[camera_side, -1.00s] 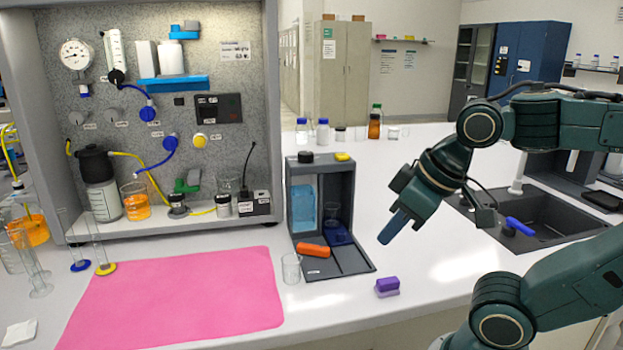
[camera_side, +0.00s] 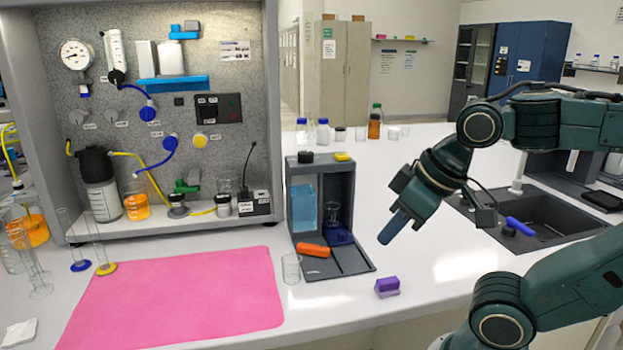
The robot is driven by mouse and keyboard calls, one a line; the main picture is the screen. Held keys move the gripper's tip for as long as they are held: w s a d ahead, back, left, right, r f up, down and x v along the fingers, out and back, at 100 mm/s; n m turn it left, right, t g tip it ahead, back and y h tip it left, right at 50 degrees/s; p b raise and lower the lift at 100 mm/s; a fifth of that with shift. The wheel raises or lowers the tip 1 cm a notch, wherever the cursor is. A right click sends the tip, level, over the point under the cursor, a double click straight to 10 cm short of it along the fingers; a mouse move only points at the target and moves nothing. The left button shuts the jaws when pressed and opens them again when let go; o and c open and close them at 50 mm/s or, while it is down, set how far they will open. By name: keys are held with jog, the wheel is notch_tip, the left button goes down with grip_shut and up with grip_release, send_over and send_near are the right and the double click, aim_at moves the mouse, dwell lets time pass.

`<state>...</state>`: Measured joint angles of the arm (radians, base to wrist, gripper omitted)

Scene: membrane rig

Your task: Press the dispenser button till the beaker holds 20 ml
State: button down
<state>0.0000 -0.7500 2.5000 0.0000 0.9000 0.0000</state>
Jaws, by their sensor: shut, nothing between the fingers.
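The grey dispenser (camera_side: 355,200) stands on the white bench right of the wall panel, with a tank of light blue liquid (camera_side: 304,212) at its left. A yellow button-like piece (camera_side: 342,156) and a black cap (camera_side: 306,157) are on its top. A small clear glass shape (camera_side: 332,211) shows in its bay above a dark blue piece (camera_side: 339,235); I cannot read any level in it. A clear beaker (camera_side: 291,268) stands at the dispenser's front left and looks empty. My gripper (camera_side: 385,241) is shut and empty, pointing down-left, right of the dispenser and apart from it.
An orange block (camera_side: 313,249) lies on the dispenser's base. A purple block (camera_side: 387,286) lies on the bench in front. A pink mat (camera_side: 180,300) covers the left front. A sink (camera_side: 545,225) is at the right. Bottles (camera_side: 374,125) stand behind the dispenser.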

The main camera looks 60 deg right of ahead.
jog(key=shift+w+r, duration=0.1)
jog(key=w+d+r+m+t, duration=0.1)
jog(key=w+d+r+m, duration=0.25)
jog(key=w, duration=0.35)
jog(key=w+d+r+m+t, duration=0.1)
jog(key=w+d+r+m, duration=0.1)
jog(key=w+d+r, duration=0.45)
notch_tip(320, 180, up, 2)
jog(key=m+t+h, duration=0.1)
jog(key=m, duration=0.4)
send_over(346, 156)
jog(key=shift+f, duration=0.1)
jog(key=shift+f, duration=4.35)
